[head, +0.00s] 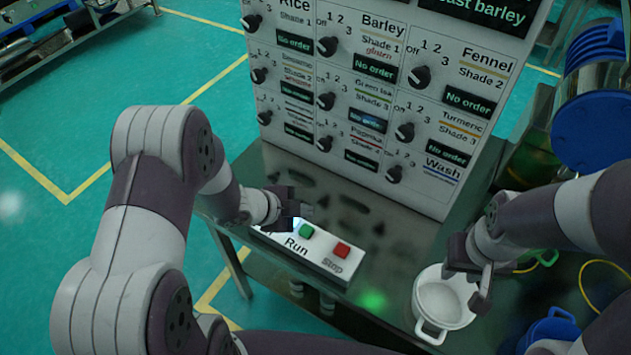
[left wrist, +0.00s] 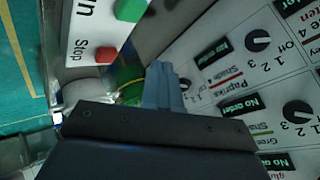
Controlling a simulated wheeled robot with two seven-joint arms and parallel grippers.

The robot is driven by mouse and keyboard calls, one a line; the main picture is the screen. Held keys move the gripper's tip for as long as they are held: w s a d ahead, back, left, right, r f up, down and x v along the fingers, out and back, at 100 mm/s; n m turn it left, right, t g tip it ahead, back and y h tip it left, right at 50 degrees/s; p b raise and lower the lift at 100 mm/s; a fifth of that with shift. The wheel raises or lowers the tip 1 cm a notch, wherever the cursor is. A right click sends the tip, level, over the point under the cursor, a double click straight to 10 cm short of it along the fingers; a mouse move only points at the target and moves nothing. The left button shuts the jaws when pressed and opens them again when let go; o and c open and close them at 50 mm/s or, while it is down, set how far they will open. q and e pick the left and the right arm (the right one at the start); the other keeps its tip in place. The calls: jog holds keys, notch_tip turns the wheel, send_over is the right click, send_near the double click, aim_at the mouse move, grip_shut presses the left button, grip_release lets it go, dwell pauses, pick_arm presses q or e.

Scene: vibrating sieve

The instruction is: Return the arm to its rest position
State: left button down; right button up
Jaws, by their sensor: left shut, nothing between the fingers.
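My left gripper (head: 305,210) is shut and empty. It hangs just above the back edge of the white button box (head: 318,254), near the green Run button (head: 306,230) and the red Stop button (head: 341,250). In the left wrist view its closed fingers (left wrist: 163,85) show in the middle, with the green button (left wrist: 130,10) and red button (left wrist: 105,54) beyond them to the upper left. My right gripper (head: 478,280) is at the right rim of a white pot (head: 432,305). Whether its fingers grip the pot or its hidden handle cannot be told.
A tall white panel (head: 385,80) with several black knobs and order displays stands behind the buttons on a dark metal table (head: 300,180). Blue-lidded containers (head: 595,110) stand at the right. A blue pot (head: 553,330) is at the lower right. Green floor is open at the left.

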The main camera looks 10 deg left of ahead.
pick_arm(q)
jog(key=a+n+y, duration=0.1)
jog(key=s+a+f+n+y, duration=0.1)
jog(key=a+f+n, duration=0.1)
jog(key=a, duration=0.1)
jog(key=shift+s+f+n+g+y, duration=0.1)
jog(key=shift+s+n+g+y, duration=0.2)
jog(key=shift+g+y, duration=0.1)
jog(key=s+a+r+n+g+y, duration=0.35)
jog(key=s+a+n, duration=0.2)
jog(key=n, duration=0.25)
jog(key=s+d+r+n, duration=0.4)
jog(key=s+r+n, duration=0.2)
jog(key=r, duration=0.2)
jog(key=shift+d+r+g, duration=0.15)
jog(key=shift+r+g, duration=0.25)
jog(key=shift+g, duration=0.05)
